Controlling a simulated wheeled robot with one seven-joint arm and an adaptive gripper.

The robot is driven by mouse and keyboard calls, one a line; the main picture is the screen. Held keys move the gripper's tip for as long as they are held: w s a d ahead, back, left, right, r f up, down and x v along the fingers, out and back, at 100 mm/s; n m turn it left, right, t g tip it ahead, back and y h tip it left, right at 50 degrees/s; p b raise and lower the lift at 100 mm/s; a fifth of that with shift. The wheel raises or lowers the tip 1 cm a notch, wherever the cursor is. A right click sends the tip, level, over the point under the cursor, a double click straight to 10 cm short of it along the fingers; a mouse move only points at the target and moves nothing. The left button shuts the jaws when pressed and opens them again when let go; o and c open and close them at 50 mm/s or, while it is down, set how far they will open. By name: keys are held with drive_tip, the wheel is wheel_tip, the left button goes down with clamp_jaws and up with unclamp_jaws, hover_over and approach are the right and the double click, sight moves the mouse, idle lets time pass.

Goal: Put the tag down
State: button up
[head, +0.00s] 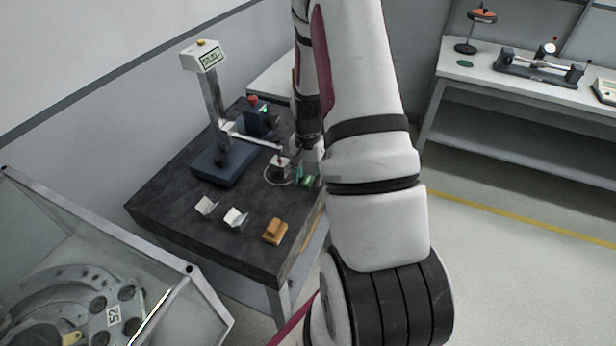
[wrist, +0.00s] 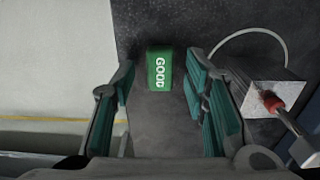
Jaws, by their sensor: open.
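The tag (wrist: 159,68) is a green block marked GOOD in white, on the dark table top in the wrist view. In the head view it is a small green patch (head: 309,182) near the table's right edge, partly hidden by my gripper. My gripper (wrist: 156,82) is open, its teal-padded fingers apart on either side of the tag's near end. A gap shows to the left finger; the right finger is closer, and I cannot tell whether it touches.
The dark stone table (head: 165,205) holds a height gauge (head: 222,150), two pale V-shaped blocks (head: 235,217) and a tan block (head: 275,231). A probe with a red part (wrist: 271,101) and a cable stand close right of my gripper. Floor lies left in the wrist view.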

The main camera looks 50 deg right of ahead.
sight(307, 180)
wheel_tip(307, 180, up, 10)
drive_tip(key=a+r+n+t, duration=0.2)
drive_tip(key=a+r+n, duration=0.4)
drive_tip(key=a+r, duration=0.95)
drive_tip(key=s+a+r+n+t, duration=0.3)
drive_tip(key=s+a+r+n, duration=0.5)
drive_tip(key=s+a+r, duration=0.2)
drive_tip(key=shift+s+a+b, duration=0.4)
drive_tip(key=shift+s+a, duration=0.55)
drive_tip(key=shift+s, duration=0.45)
